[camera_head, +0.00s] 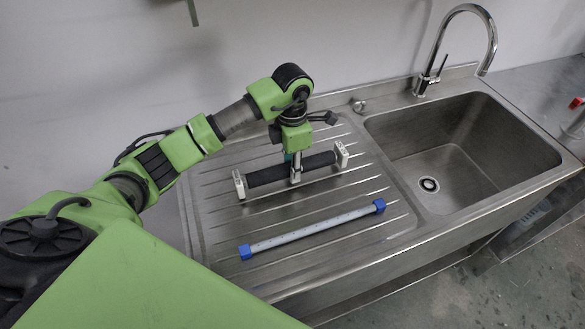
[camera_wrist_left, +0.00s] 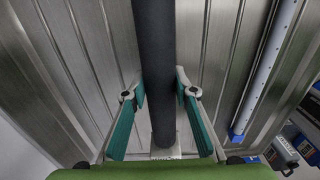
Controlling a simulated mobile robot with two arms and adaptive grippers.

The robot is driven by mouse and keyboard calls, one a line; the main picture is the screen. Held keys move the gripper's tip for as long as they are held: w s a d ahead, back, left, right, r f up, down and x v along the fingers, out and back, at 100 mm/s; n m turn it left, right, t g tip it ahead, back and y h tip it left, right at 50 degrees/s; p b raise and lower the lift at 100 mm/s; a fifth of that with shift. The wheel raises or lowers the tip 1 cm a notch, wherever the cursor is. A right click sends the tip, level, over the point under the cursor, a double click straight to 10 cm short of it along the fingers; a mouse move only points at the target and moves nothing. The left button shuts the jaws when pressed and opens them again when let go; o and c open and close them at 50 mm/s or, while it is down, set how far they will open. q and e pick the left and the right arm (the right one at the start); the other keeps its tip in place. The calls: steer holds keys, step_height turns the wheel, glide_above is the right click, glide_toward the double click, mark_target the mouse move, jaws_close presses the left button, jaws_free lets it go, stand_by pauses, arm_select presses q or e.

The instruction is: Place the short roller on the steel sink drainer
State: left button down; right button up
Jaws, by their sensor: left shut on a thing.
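The black roller (camera_head: 265,175), with pale end blocks, looks like the shorter of two rods. It lies level over the ribbed steel sink drainer (camera_head: 215,222), very close to its surface; I cannot tell whether it touches. My left gripper (camera_head: 296,172) comes down from above and is shut around its middle. In the left wrist view the dark roller (camera_wrist_left: 154,40) runs between the teal fingers of the gripper (camera_wrist_left: 160,86), with drainer ribs (camera_wrist_left: 85,50) below. My right gripper is not in view.
A grey rod with blue ends (camera_head: 310,230) lies on the drainer in front of the black roller; it also shows in the left wrist view (camera_wrist_left: 265,65). The empty sink basin (camera_head: 465,145) and tap (camera_head: 430,75) are to the right. Bare drainer lies around both rods.

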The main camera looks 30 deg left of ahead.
arm_select(q)
steer(key=shift+d+f+p, duration=0.1)
steer(key=shift+f+p, duration=0.25)
steer(key=shift+f, duration=0.55)
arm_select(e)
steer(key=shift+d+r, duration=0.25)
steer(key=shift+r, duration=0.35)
arm_select(q)
steer(key=shift+f, duration=0.1)
steer(key=c, duration=1.6)
jaws_free()
steer(key=shift+c, duration=0.2)
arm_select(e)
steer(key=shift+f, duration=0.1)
